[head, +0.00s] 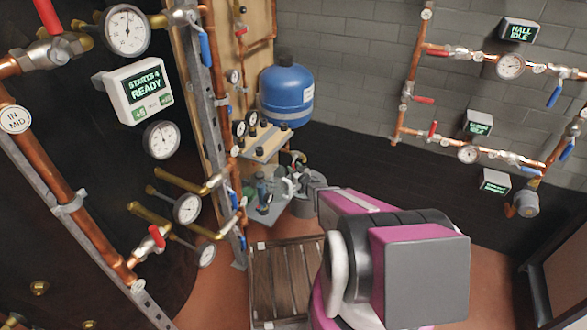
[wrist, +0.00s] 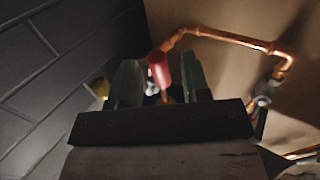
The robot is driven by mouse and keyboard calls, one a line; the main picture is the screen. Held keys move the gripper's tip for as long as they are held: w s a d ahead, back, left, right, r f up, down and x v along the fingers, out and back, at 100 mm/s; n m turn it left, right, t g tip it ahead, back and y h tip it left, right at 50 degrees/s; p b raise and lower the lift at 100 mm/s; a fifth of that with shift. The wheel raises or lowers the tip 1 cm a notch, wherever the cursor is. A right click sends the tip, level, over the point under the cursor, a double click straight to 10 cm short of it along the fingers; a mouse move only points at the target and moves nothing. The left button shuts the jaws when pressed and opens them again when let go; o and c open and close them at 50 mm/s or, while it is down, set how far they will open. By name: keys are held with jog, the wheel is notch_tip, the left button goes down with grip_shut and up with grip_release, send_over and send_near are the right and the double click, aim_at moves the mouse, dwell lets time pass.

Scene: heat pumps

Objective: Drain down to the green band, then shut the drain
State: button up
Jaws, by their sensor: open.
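My gripper (wrist: 160,78) is open in the wrist view, with a red lever handle (wrist: 161,72) between its two fingers as seen from the wrist. I cannot tell whether the fingers touch the handle. A small pale metal valve part shows just below it, partly hidden by the fingers. In the head view my arm reaches toward the back, and my gripper is hidden behind it. Pressure gauges near there, a left one (head: 239,127) and a right one (head: 252,118), stand above a shelf. Their faces are too small to show a green band. I cannot tell which valve is the drain.
A blue tank (head: 286,95) stands behind the shelf (head: 264,143). Pumps and fittings (head: 270,192) crowd the space below. A wooden pallet (head: 283,280) lies on the floor. Copper pipe (wrist: 235,39) runs beside the gripper. A display (head: 144,92) reads "STARTS 4 READY".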

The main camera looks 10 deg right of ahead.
jog(key=shift+w+a, duration=0.25)
jog(key=shift+w, duration=0.3)
grip_shut()
jog(key=shift+w+a+f+t, duration=0.1)
jog(key=shift+w+a+t, duration=0.1)
jog(key=shift+t, duration=0.2)
jog(key=shift+m+t, duration=0.3)
jog(key=shift+m, duration=0.1)
grip_release()
jog(key=shift+s, duration=0.1)
